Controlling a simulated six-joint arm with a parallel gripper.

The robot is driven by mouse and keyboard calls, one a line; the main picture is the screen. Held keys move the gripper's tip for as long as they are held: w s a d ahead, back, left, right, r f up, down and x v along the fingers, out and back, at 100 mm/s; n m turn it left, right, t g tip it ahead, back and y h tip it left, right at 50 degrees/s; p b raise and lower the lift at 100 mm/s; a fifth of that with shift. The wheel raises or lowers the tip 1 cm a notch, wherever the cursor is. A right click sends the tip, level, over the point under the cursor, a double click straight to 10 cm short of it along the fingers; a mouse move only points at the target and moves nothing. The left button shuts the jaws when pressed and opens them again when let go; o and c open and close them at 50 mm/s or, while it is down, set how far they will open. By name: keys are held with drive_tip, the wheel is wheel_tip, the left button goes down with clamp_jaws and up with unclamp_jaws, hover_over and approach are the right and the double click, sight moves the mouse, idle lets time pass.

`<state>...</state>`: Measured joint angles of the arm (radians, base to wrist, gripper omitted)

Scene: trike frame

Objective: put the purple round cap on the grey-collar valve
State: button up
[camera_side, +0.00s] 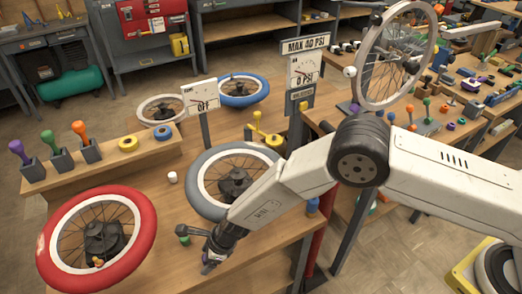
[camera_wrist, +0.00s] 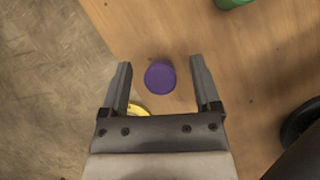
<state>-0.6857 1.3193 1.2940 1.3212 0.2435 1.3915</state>
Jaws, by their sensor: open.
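In the wrist view the purple round cap (camera_wrist: 160,77) lies on the wooden bench top, near the bench edge. My gripper (camera_wrist: 160,64) is open, with one finger on each side of the cap as seen from above. Gaps show between both fingers and the cap, and I cannot tell how far the tips are above it. In the side view my gripper (camera_side: 211,262) points down near the front edge of the bench, and the cap is not visible there. I cannot make out the grey-collar valve on any wheel.
A green cap (camera_wrist: 233,3) and part of a yellow round piece (camera_wrist: 138,110) are near the gripper. A red-tyred wheel (camera_side: 140,208) lies to the left, a grey-tyred wheel (camera_side: 203,198) behind. A white cap (camera_side: 172,177) stands between them. The bench edge (camera_side: 285,246) is close.

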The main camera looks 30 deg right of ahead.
drive_tip(key=shift+c, duration=0.2)
clamp_jaws()
drive_tip(key=shift+r, duration=0.15)
drive_tip(key=shift+r, duration=0.65)
drive_tip(key=s+d+r, duration=0.8)
drive_tip(key=s+r, duration=0.3)
drive_tip(key=shift+d+r, duration=0.2)
drive_tip(key=shift+r, duration=0.05)
drive_tip(key=shift+s, duration=0.1)
idle(0.6)
drive_tip(key=shift+r, duration=0.4)
